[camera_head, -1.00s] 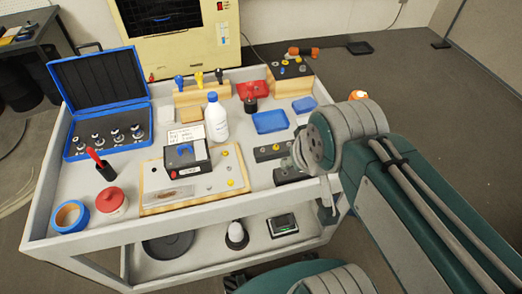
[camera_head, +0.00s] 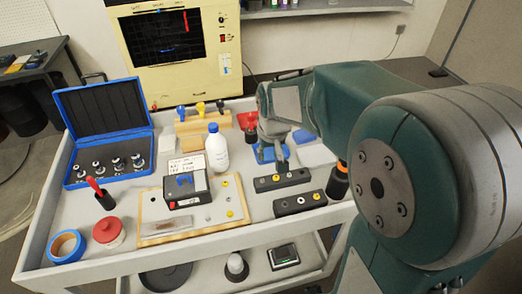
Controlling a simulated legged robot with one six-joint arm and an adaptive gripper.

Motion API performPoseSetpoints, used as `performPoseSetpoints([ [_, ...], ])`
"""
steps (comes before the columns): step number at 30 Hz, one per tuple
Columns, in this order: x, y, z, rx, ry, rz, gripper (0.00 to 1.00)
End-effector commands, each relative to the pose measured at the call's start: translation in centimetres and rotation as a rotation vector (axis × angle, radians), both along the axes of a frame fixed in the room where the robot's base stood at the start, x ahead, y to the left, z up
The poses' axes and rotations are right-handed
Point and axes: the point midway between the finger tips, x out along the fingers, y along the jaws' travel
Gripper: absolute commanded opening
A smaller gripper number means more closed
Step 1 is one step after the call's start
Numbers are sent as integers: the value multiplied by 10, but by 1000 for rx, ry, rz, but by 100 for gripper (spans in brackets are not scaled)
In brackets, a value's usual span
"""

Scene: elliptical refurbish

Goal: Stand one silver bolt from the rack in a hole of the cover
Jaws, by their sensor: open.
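Two dark bars stand at the right of the cart top: a rear bar (camera_head: 263,185) with small silver and yellowish heads on it, and a front bar (camera_head: 284,209) with small light heads on it. I cannot tell which bar is the rack. A pale wooden board (camera_head: 153,207) left of them carries a dark box (camera_head: 186,186), yellow heads (camera_head: 229,213) and a silver head (camera_head: 208,219). I cannot tell which part is the cover. My gripper (camera_head: 277,163) points down above the rear bar, open and empty. Its fingers partly hide the blue tray behind.
A white bottle (camera_head: 217,150) stands left of my gripper. A dark cylinder with an orange band (camera_head: 340,178) stands right of the bars. A cream machine (camera_head: 175,45) stands behind.

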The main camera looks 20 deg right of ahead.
Motion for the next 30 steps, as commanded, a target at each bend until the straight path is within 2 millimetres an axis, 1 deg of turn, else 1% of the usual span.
performPoseSetpoints([
  [1,12,0,-16,0,26,0,41],
  [3,24,0,-33,0,49,0,41],
  [6,38,0,-53,0,72,0,41],
  [9,45,0,-64,0,84,0,41],
  [14,47,0,-73,0,90,0,41],
  [16,48,0,-81,0,90,0,41],
  [30,57,0,-156,0,91,0,41],
])
